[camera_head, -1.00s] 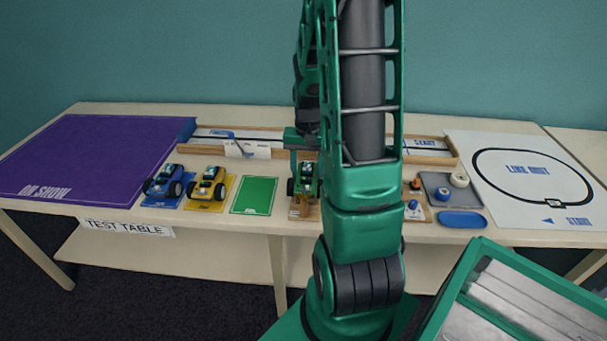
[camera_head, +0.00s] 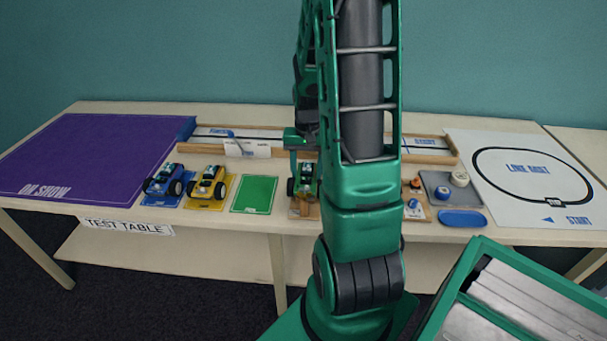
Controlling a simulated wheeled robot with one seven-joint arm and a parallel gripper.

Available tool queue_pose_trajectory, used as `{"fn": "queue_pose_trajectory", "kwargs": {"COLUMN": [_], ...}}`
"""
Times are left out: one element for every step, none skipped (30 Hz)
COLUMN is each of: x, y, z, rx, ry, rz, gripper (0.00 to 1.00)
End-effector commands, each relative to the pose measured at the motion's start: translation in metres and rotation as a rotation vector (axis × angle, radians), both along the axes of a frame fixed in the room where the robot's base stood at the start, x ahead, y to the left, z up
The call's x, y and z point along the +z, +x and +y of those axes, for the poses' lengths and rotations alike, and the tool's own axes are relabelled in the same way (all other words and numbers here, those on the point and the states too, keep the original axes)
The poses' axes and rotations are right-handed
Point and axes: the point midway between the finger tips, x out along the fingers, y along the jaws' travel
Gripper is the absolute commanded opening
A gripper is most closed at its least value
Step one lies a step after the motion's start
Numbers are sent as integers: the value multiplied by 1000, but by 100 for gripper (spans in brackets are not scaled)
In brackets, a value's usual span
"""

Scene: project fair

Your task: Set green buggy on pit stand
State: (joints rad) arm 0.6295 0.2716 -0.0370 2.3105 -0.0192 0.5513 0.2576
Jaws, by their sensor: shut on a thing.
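The green buggy (camera_head: 307,180) is at the middle of the test table, partly hidden by my arm on its right. It is at a wooden board (camera_head: 303,210), likely the pit stand, which shows in front of it; I cannot tell whether its wheels touch the board. My gripper (camera_head: 300,163) reaches down from behind and is shut on the green buggy; its fingertips are mostly hidden. The green mat (camera_head: 254,194) to the left is empty.
A blue buggy (camera_head: 164,181) and a yellow buggy (camera_head: 207,183) stand on mats to the left. A wooden-railed track (camera_head: 270,137) runs behind. Small parts, a grey tray (camera_head: 436,187) and a blue dish (camera_head: 462,219) lie to the right. The purple mat (camera_head: 90,160) is clear.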

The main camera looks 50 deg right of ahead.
Motion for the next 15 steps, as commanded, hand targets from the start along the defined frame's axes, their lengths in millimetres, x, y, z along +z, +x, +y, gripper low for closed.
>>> {"fn": "queue_pose_trajectory", "kwargs": {"x": [0,0,0,0,0,0,0,0,0,0,0,0,0,0,0], "y": [0,0,0,0,0,0,0,0,0,0,0,0,0,0,0], "z": [0,0,0,0,0,0,0,0,0,0,0,0,0,0,0], "rx": [0,0,0,0,0,0,0,0,0,0,0,0,0,0,0], "ry": [-1,-1,-1,-1,-1,-1,-1,-1,-1,-1,-1,-1,-1,0,0], "rz": [-1,-1,-1,-1,-1,-1,-1,-1,-1,-1,-1,-1,-1,0,0], "gripper": [32,32,32,32,53,63,70,70,70,70,70,70,70,70,70]}}
